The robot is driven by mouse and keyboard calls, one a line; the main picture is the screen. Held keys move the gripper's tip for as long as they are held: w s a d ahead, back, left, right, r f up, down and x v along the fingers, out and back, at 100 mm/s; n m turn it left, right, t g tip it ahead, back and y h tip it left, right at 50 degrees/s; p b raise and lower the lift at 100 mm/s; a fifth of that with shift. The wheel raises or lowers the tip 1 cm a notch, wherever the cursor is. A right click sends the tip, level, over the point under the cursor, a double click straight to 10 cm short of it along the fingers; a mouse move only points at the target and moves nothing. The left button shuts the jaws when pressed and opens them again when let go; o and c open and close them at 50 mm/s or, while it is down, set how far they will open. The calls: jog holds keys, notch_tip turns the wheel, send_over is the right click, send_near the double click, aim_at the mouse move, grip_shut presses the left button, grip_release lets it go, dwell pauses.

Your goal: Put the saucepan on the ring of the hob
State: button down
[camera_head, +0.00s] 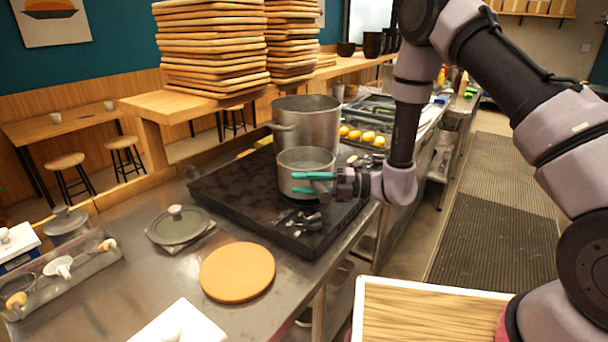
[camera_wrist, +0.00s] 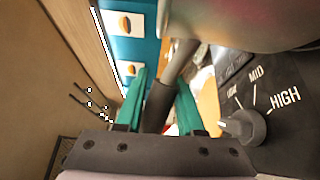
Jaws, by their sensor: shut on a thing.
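The metal saucepan (camera_head: 305,168) is upright over the front part of the black hob (camera_head: 225,188), in front of a taller pot. My gripper (camera_head: 314,183), with teal fingers, is shut on the saucepan's handle. In the wrist view the dark handle (camera_wrist: 160,105) lies between the two fingers (camera_wrist: 162,90), and the saucepan's rounded side (camera_wrist: 240,18) fills the top right. The ring under the saucepan is hidden. I cannot tell whether the saucepan's base touches the hob.
A tall pot (camera_head: 318,118) stands on the hob just behind the saucepan. Control knobs (camera_head: 300,222) sit at the hob's front edge; one knob (camera_wrist: 240,127) shows close up. A lid (camera_head: 178,222) and a round orange board (camera_head: 237,272) lie on the counter at left.

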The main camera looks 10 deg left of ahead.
jog(key=shift+f, duration=1.25)
jog(key=c, duration=0.5)
grip_release()
jog(key=shift+c, duration=0.2)
jog(key=w+d, duration=0.2)
jog(key=d, duration=1)
jog(key=s+d+r+n+g+h, duration=0.1)
jog(key=s+d+r+n+h, duration=0.25)
jog(key=r+n, duration=0.45)
jog(key=s+d+r+n+g+h, duration=0.2)
jog(key=d+r+n+h, duration=0.15)
jog(key=r+n, duration=0.45)
jog(key=s+d+r+n+t+h, duration=0.3)
jog(key=d+r+n+t, duration=0.3)
jog(key=d, duration=0.4)
jog(key=s+d+r+n+t+h, duration=0.3)
jog(key=d+r+n+t+h, duration=0.2)
jog(key=d+r+n, duration=0.3)
notch_tip(320, 180, up, 3)
jog(key=shift+s+d+f+t+h, duration=0.15)
jog(key=shift+d+t+h, duration=0.25)
jog(key=shift+d+t, duration=0.6)
